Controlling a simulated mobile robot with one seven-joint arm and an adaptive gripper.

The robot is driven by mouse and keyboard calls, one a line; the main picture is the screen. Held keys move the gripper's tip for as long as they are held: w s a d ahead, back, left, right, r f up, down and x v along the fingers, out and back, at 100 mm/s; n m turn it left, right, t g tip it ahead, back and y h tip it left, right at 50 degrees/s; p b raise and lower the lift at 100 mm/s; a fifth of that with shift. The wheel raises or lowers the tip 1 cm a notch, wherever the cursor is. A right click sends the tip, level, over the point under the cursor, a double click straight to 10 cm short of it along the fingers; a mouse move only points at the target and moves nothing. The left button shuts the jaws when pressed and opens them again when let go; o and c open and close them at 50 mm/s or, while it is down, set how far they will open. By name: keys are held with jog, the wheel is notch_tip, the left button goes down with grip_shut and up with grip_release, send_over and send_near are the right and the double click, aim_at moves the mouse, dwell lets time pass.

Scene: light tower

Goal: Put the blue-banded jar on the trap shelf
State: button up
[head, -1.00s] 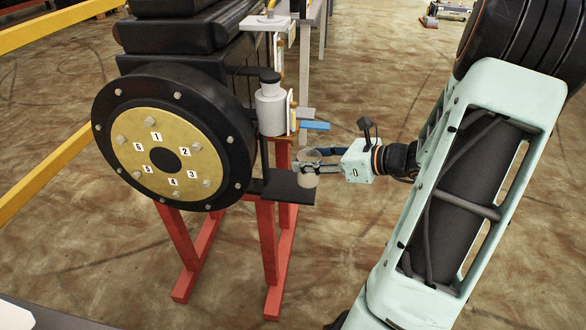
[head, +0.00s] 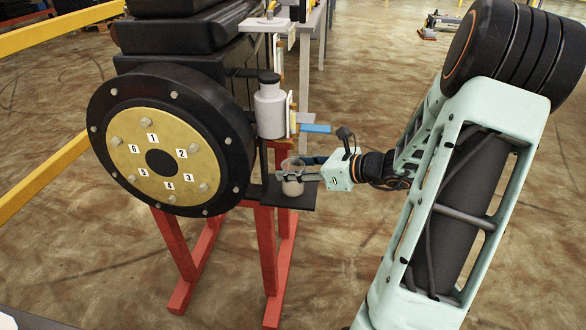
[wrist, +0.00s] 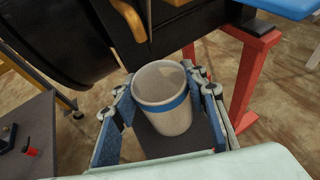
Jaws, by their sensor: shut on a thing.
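The blue-banded jar (wrist: 163,98) is a pale, open-topped cup with a blue stripe below its rim. It shows small in the head view (head: 292,178), upright over the trap shelf. My gripper (head: 292,176) is shut on the jar, with one finger on each side of it in the wrist view (wrist: 163,100). The trap shelf (head: 300,201) is a small dark plate beside the round flange, under the grey cylinder. I cannot tell whether the jar's base touches the shelf.
A black flange with a numbered brass plate (head: 128,170) stands left of the shelf. A grey cylinder (head: 270,112) and a blue lever (head: 316,128) are above it. Red legs (head: 279,270) hold up the assembly.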

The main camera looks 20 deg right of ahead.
jog(key=o, duration=1.2)
jog(key=shift+c, duration=0.2)
jog(key=shift+r, duration=0.15)
jog(key=p+v, duration=0.4)
jog(key=v, duration=0.8)
